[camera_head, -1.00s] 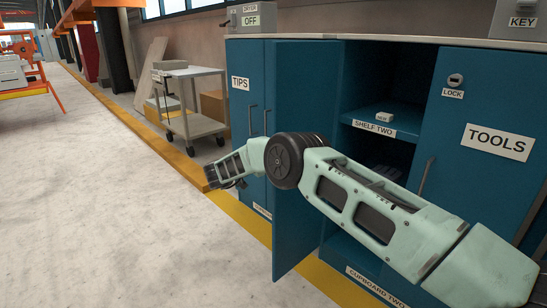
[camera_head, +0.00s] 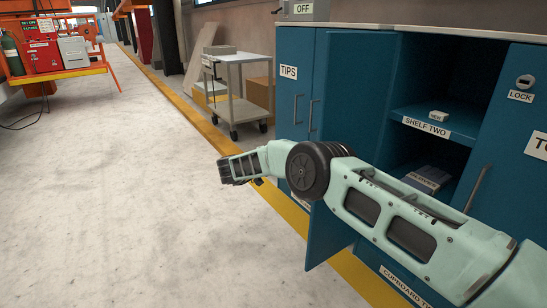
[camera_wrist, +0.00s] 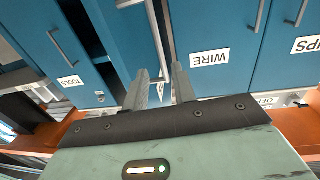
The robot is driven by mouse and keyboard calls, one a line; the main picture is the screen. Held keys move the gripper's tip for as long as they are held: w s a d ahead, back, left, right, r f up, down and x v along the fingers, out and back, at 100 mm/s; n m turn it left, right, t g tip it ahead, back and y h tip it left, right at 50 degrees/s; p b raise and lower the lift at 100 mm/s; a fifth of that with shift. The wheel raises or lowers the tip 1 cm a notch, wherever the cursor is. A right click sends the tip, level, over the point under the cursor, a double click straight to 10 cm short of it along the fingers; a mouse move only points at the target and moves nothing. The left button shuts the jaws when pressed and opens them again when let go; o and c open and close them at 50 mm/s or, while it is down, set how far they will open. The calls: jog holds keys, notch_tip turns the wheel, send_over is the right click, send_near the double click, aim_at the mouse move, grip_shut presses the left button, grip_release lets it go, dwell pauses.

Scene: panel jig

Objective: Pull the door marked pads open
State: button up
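A blue cupboard door (camera_head: 352,85) stands swung out from the cupboard with shelf two. Its outer face and any pads label are not readable in the head view. A slim silver upright handle (camera_head: 311,115) shows by its edge. My gripper (camera_head: 228,170) is at the left of this door, out over the floor, with its fingers hard to make out. In the wrist view, the two fingers (camera_wrist: 160,82) are apart, with a silver bar (camera_wrist: 154,28) and a small, partly hidden label showing between them. I cannot tell if they touch the bar.
The tips door (camera_head: 288,72) is shut at the left. Shelf two (camera_head: 427,126) holds a small white box, with a grey box (camera_head: 428,178) below. A wire label (camera_wrist: 210,58) shows upside down. A trolley (camera_head: 240,108) stands beyond.

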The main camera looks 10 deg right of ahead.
jog(key=v, duration=0.7)
jog(key=shift+a, duration=0.3)
jog(key=shift+s, duration=0.1)
